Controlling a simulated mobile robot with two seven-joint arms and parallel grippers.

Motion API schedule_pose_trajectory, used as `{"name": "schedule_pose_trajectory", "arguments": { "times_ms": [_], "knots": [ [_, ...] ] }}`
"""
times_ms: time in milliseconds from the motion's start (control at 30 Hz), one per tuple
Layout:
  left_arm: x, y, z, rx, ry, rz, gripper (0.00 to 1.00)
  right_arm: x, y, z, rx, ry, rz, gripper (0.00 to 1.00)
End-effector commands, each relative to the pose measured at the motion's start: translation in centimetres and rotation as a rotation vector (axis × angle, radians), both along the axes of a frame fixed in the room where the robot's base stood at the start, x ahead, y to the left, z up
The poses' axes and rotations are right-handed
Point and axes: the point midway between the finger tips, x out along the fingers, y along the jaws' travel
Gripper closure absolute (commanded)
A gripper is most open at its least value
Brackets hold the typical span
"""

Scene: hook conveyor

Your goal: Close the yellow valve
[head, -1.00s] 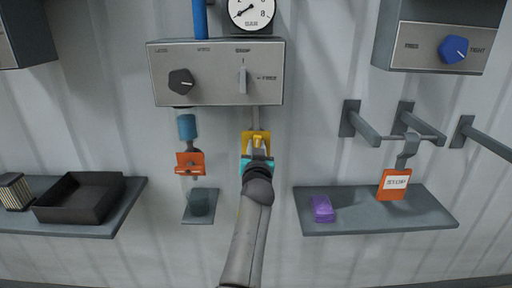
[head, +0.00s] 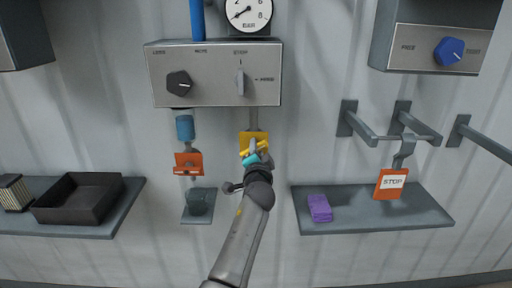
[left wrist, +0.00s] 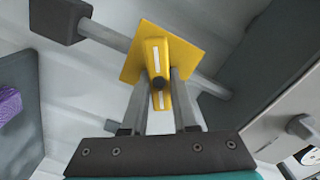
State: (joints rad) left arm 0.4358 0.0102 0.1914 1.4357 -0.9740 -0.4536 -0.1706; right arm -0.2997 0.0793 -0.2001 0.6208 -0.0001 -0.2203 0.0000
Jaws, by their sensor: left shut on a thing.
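The yellow valve (head: 254,138) sits on a vertical pipe below the grey control box. Its yellow handle bar lies nearly level in the head view, tilted slightly up to the right, across the pipe. My left gripper (head: 254,154), with a teal band, is at the handle from the front. In the left wrist view the valve's yellow plate (left wrist: 182,47) and its handle with white stripes show between the fingers of my left gripper (left wrist: 160,108), which is shut on the handle. My right gripper is in neither view.
A right shelf (head: 425,211) holds a purple block (head: 319,208). An orange STOP tag (head: 391,184) hangs from the rail. A black tray (head: 78,198) stands left.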

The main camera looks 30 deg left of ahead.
Motion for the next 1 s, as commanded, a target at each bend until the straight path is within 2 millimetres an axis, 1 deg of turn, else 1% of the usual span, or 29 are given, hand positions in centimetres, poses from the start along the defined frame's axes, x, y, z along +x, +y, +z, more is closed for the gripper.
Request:
{"name": "schedule_pose_trajectory", "arguments": {
  "times_ms": [200,500,700,1000],
  "knots": [
    [0.0,0.0,-0.1,0.173,0.106,0.0,1.0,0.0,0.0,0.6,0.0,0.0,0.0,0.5],
    [0.1,0.0,-0.2,0.362,0.221,0.001,1.0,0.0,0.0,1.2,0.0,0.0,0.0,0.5],
    [0.1,0.0,-0.3,0.441,0.268,0.001,1.0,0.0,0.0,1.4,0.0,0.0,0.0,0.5],
    [0.1,-0.1,-0.4,0.486,0.296,0.001,1.0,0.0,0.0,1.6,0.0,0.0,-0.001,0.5]
  ]
}}
